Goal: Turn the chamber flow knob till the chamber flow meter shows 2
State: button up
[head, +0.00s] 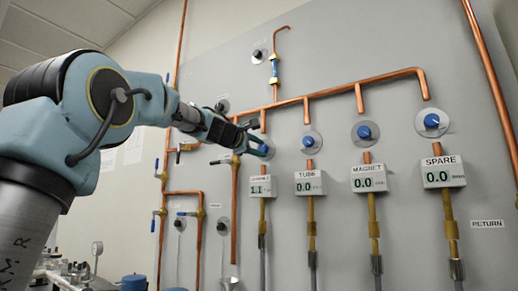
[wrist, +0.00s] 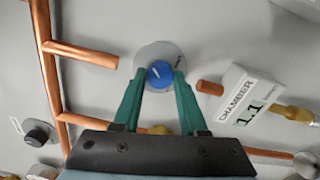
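The chamber flow knob is a round blue knob on a pale grey disc. It shows in the wrist view (wrist: 160,74) and, partly covered by my gripper, in the head view (head: 264,151). My gripper (wrist: 160,80) has its two green fingers on either side of the knob, with their tips close against its sides and no clear gap. A pale pointer mark shows on the knob's face. The chamber flow meter (wrist: 248,102) reads 1.1; it also shows below the knob in the head view (head: 261,187).
To the right are the tube (head: 309,183), magnet (head: 369,179) and spare (head: 443,173) meters, each reading 0.0, with blue knobs above them. Copper pipes (head: 340,90) run across the grey wall panel. Blue-handled valves (head: 163,212) stand at the left.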

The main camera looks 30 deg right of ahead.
jog(key=o, duration=0.5)
jog(key=shift+c, duration=0.2)
jog(key=b+v, duration=0.4)
jog(key=v, duration=0.7)
jog(key=shift+b, duration=0.35)
jog(key=shift+w, duration=0.1)
jog(key=w+a+f+m+g+y+p, duration=0.1)
jog(key=w+a+f+y+p, duration=0.3)
jog(key=f, duration=0.7)
jog(key=a+f+m+y+b, duration=0.1)
jog(key=a+f+y, duration=0.1)
jog(key=a+f, duration=0.6)
jog(key=w+a+f+m+g+y+p, duration=0.1)
jog(key=a+f+y+p, duration=0.2)
jog(key=f, duration=1)
jog(key=s+a+f+m+g+y+p, duration=0.3)
jog(key=s+a+f+m+g+y, duration=0.2)
jog(key=s+a+f, duration=1.4)
notch_tip(320, 180, down, 3)
jog(key=shift+s+a+r+m+y, duration=0.15)
jog(key=shift+a+m+y, duration=0.4)
jog(key=shift+y, duration=0.25)
